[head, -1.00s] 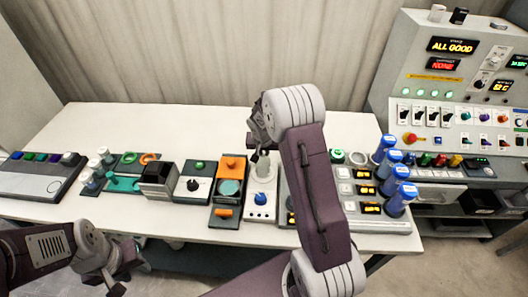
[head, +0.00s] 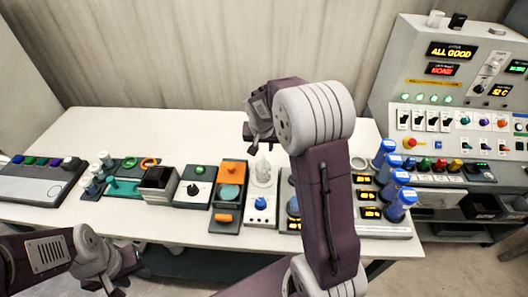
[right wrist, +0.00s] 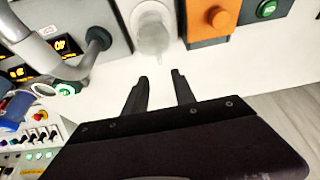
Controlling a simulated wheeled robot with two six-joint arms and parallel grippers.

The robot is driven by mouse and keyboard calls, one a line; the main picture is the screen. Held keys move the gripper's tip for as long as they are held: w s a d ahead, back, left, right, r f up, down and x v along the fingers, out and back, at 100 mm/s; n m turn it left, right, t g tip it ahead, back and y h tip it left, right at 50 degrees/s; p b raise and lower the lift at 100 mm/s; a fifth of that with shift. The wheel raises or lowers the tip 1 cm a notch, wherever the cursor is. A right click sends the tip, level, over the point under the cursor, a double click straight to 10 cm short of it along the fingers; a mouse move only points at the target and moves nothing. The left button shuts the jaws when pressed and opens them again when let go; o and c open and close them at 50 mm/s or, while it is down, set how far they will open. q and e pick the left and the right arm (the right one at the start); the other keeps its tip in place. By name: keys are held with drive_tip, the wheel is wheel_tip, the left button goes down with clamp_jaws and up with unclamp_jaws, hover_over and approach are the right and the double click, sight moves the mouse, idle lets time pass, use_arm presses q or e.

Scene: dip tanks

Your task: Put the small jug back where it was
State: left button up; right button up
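The small jug, a clear translucent vessel (head: 263,172), stands upright on a white unit with a blue knob (head: 260,205) near the middle of the table. In the right wrist view the jug (right wrist: 152,38) shows just beyond the fingertips, with a gap between. My right gripper (right wrist: 161,78) is open, with nothing between its two fingers. In the head view my right gripper (head: 252,130) is above and behind the jug, partly hidden by my arm. My left gripper (head: 112,284) is low at the left, in front of the table; its fingers are unclear.
An orange-and-black unit (head: 228,212) stands left of the white unit. To the right, several blue-capped bottles (head: 402,200) stand by amber displays. A control panel (head: 450,125) reading ALL GOOD is at the far right. The back of the table (head: 180,125) is clear.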

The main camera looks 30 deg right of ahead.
drive_tip(key=s+a+f+n+g+y, duration=0.1)
drive_tip(key=s+a, duration=0.4)
drive_tip(key=s, duration=0.5)
drive_tip(key=s+a+f+n+g+y, duration=0.1)
drive_tip(key=s+a+f+n, duration=0.2)
drive_tip(key=s, duration=0.7)
drive_tip(key=a+n, duration=0.2)
drive_tip(key=shift+s+a+f+g+y, duration=0.3)
drive_tip(key=shift+s+f+g, duration=0.05)
drive_tip(key=shift+s+g, duration=0.05)
drive_tip(key=shift+s, duration=0.15)
drive_tip(key=shift+c, duration=0.3)
